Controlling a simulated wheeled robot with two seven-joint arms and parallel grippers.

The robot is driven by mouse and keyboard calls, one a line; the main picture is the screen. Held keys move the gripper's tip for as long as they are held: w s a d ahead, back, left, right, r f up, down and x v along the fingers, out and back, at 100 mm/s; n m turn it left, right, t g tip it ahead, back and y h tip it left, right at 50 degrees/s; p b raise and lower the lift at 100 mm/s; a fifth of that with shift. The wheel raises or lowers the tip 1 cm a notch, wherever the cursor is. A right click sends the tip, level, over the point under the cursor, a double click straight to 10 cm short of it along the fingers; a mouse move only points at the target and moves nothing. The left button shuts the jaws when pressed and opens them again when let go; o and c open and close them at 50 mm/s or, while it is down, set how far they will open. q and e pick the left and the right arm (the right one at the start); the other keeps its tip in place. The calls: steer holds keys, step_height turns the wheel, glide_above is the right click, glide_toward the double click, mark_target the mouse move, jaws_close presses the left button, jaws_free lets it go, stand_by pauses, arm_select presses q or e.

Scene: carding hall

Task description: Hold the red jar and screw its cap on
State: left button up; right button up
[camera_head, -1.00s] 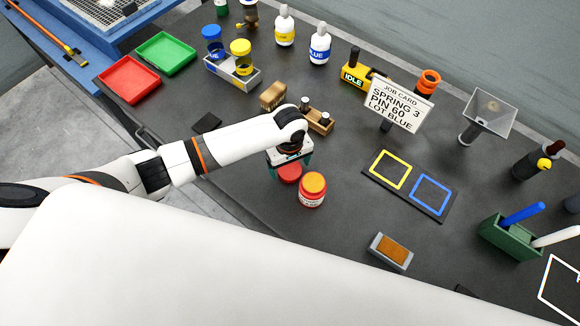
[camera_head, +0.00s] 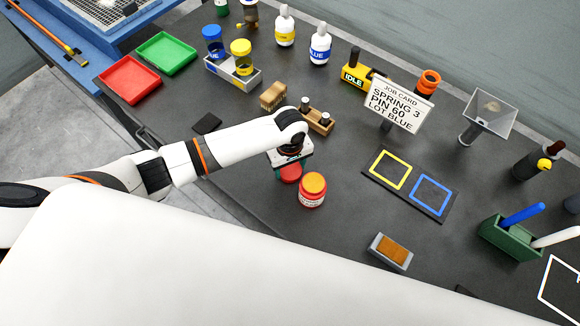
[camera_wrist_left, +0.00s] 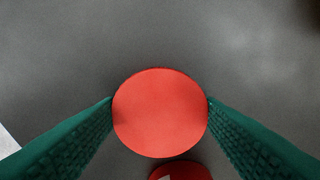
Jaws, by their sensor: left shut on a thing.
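The red jar (camera_head: 312,196) stands upright on the dark table, with a pale label and an orange-yellow top face. My left gripper (camera_head: 289,172) is just left of the jar in the head view. It is shut on the round red cap (camera_head: 290,174), held between its green fingers. In the left wrist view the cap (camera_wrist_left: 160,113) fills the space between both fingers. A red piece with a white patch, likely the jar (camera_wrist_left: 180,172), shows at the bottom edge there, partly cut off. The cap is beside the jar, not on it. My right gripper is not in view.
A wooden block with pegs (camera_head: 318,122) stands behind my left wrist. A dark mat with yellow and blue squares (camera_head: 408,184) and the job card (camera_head: 398,106) are to the right. A grey block with an orange top (camera_head: 391,251) lies front right. Table around the jar is clear.

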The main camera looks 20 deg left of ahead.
mark_target(290, 169)
arm_select(q)
step_height(290, 169, up, 10)
steer(key=b, duration=0.1)
stand_by(0.4)
